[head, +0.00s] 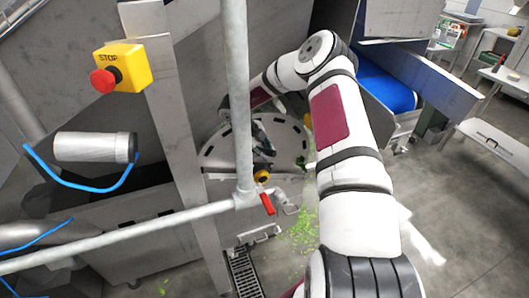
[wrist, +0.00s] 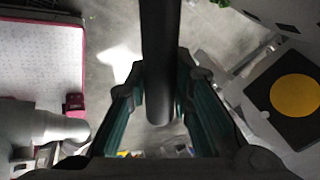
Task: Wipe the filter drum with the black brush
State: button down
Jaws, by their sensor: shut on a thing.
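The black brush shows in the wrist view as a dark rounded handle (wrist: 158,55) running up between the fingers; its bristles are not in sight. My gripper (wrist: 160,92) is shut on that handle, with a teal-lined finger on each side. In the head view, a round grey slotted face (head: 285,145), which looks like the filter drum, sits behind the upright pipe. My gripper (head: 262,142) is small and dark in front of this face, partly hidden by the pipe. I cannot tell whether the brush touches the drum.
A grey pipe rail (head: 238,90) with a red-handled valve (head: 267,204) stands before the drum. A yellow stop box (head: 122,67) is at upper left. Green scraps (head: 303,228) lie on the floor. A blue conveyor (head: 385,88) is behind my arm. Open floor lies at right.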

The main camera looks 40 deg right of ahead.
jog(key=shift+s+d+f, duration=0.1)
jog(key=shift+d+f, duration=0.1)
jog(key=shift+d, duration=0.2)
jog(key=shift+s+d+f, duration=0.1)
jog(key=shift+d+f, duration=0.05)
jog(key=shift+d, duration=0.25)
jog(key=shift+d, duration=0.1)
jog(key=shift+d+f+b, duration=0.2)
jog(key=shift+d+f, duration=0.1)
jog(key=shift+d, duration=0.25)
jog(key=shift+d+f+b, duration=0.2)
jog(key=shift+d+f, duration=0.05)
jog(key=shift+d, duration=0.3)
jog(key=shift+d+r, duration=0.1)
jog(key=shift+r, duration=0.05)
jog(key=shift+s+d+r, duration=0.3)
jog(key=shift+r, duration=0.3)
